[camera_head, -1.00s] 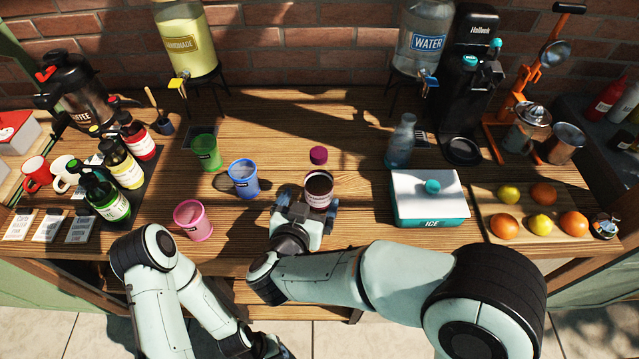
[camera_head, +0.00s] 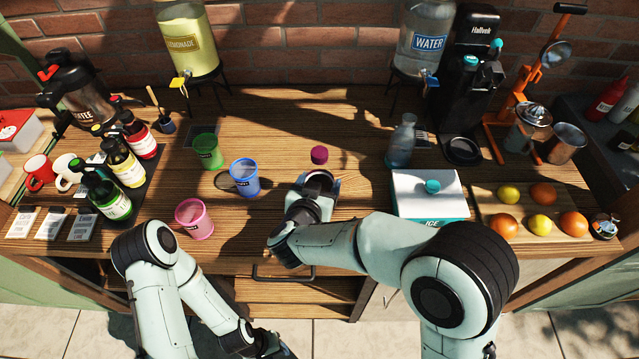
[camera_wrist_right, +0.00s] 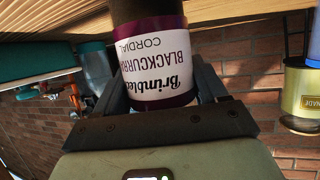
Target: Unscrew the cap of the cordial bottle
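The cordial bottle (camera_head: 319,179) has a dark body and stands upright on the wooden table. Its white label reads blackcurrant cordial in the right wrist view (camera_wrist_right: 150,62). The magenta cap (camera_head: 319,155) shows just above the body in the head view; the neck between them is not clear. My right gripper (camera_head: 320,183) is at the bottle's near side, with a finger on each side of the body.
Blue (camera_head: 244,177), pink (camera_head: 194,218) and green (camera_head: 208,151) cups stand left of the bottle. A white ice box (camera_head: 420,190) and a clear bottle (camera_head: 401,142) stand to the right. Wood behind the cap is clear.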

